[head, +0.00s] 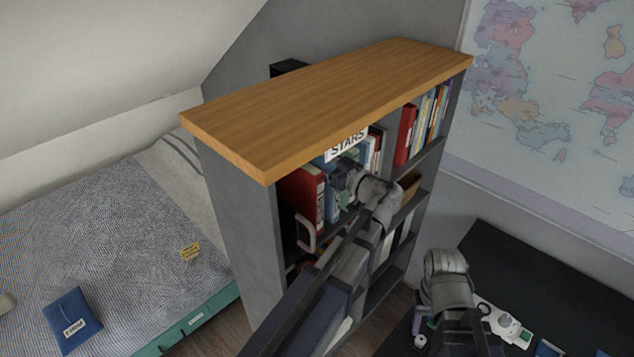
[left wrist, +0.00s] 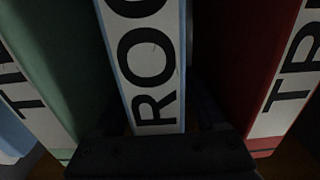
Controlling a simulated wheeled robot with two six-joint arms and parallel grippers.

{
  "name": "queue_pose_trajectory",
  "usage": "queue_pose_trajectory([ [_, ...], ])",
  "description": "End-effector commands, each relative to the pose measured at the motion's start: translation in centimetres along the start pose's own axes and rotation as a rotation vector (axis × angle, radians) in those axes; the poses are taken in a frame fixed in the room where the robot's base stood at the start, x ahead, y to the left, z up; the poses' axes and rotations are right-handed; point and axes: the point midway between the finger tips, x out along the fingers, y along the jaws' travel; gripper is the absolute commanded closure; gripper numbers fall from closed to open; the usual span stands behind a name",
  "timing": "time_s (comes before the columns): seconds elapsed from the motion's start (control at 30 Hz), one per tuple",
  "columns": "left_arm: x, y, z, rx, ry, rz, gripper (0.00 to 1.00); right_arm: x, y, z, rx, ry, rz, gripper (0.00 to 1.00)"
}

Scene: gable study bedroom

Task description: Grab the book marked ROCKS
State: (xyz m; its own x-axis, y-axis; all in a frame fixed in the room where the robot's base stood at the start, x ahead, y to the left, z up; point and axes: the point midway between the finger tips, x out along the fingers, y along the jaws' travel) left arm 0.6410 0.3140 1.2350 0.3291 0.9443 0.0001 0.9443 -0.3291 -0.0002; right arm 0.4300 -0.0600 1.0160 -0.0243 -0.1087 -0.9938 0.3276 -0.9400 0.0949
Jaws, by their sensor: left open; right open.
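In the left wrist view, the ROCKS book (left wrist: 155,70) stands upright, its white spine edged in blue and reading "ROC", the rest cut off. It stands between a green book (left wrist: 50,65) and a red book (left wrist: 265,60). The black body of my left gripper (left wrist: 165,140) is close in front of its spine; dark shadow hides whether the fingers reach beside it. In the head view my left gripper (head: 347,181) is open at the upper shelf, under the STARS label (head: 347,143), partly covering the books. My right gripper (head: 455,312) is open and empty above the dark desk.
The grey bookcase (head: 240,215) has a wooden top (head: 330,95) overhanging the shelf. A red book (head: 404,134) stands in the upper right compartment. A blue book (head: 72,320) lies on the bed (head: 120,230). The dark desk (head: 530,270) is at the lower right.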

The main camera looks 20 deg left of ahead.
Motion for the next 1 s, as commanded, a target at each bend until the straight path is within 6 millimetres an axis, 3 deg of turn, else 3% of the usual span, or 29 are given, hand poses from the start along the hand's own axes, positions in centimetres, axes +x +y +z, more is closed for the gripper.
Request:
queue_pose_trajectory([
  [0.07,-0.03,-0.01,0.00,0.000,0.000,0.000,0.34,0.00,0.00,0.00,0.000,0.000,0.000,0.50],
  [0.63,-0.05,0.00,0.00,0.000,0.000,0.000,0.98,0.00,0.00,0.00,0.000,0.000,0.000,0.50],
  [1.0,-0.06,0.00,0.00,0.000,0.000,0.000,1.00,0.00,0.00,0.00,0.000,0.000,0.000,0.50],
])
